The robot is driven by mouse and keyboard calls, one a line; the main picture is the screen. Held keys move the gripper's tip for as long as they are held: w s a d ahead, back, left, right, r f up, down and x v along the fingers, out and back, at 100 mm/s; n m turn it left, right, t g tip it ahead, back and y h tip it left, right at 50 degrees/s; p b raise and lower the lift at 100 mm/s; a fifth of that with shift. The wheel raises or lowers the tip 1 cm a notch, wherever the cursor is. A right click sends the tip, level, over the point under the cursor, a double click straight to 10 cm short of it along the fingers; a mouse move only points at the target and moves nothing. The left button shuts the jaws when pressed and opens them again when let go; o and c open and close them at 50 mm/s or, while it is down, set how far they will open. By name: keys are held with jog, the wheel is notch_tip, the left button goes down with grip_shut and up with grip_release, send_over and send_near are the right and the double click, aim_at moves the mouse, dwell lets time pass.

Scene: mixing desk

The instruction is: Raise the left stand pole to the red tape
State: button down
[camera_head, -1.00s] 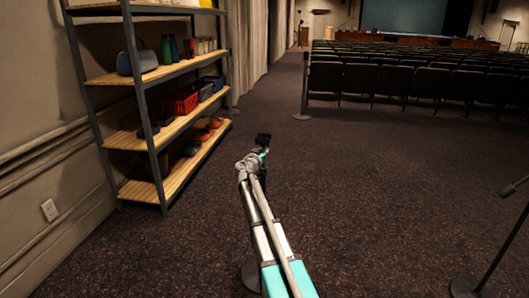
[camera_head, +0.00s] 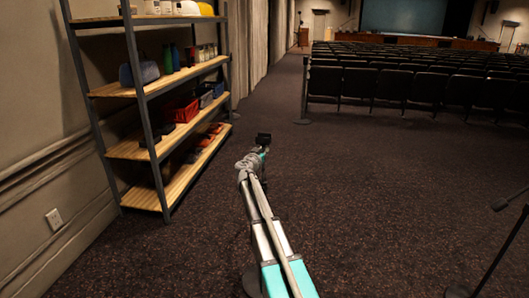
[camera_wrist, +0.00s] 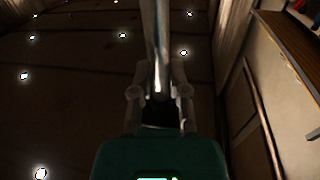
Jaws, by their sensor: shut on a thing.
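In the wrist view a shiny metal pole (camera_wrist: 161,45) runs up from between the fingers of my gripper (camera_wrist: 161,92), which is shut on it. In the head view my gripper (camera_head: 263,140) is at the far end of my outstretched arm, above the carpet and right of the shelf. The pole is hard to tell from my arm there. Part of a dark round base (camera_head: 249,280) shows beside my arm low in the picture. No red tape can be made out in either view.
A metal shelf with wooden boards (camera_head: 125,90) holding bins and bottles stands left, against the wall. Another dark stand (camera_head: 498,252) is at the lower right. Rows of seats (camera_head: 400,85) and a barrier post (camera_head: 305,90) are farther off. Carpet between is clear.

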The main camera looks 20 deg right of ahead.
aim_at(261, 143)
jog(key=shift+d+r+p, duration=0.1)
jog(key=shift+r+p, duration=1.75)
jog(key=shift+r, duration=0.35)
jog(key=c, duration=0.6)
grip_release()
jog(key=shift+s, duration=0.1)
jog(key=shift+s+a, duration=0.1)
jog(key=shift+a, duration=0.1)
jog(key=v, duration=1.1)
jog(key=shift+s+a, duration=0.2)
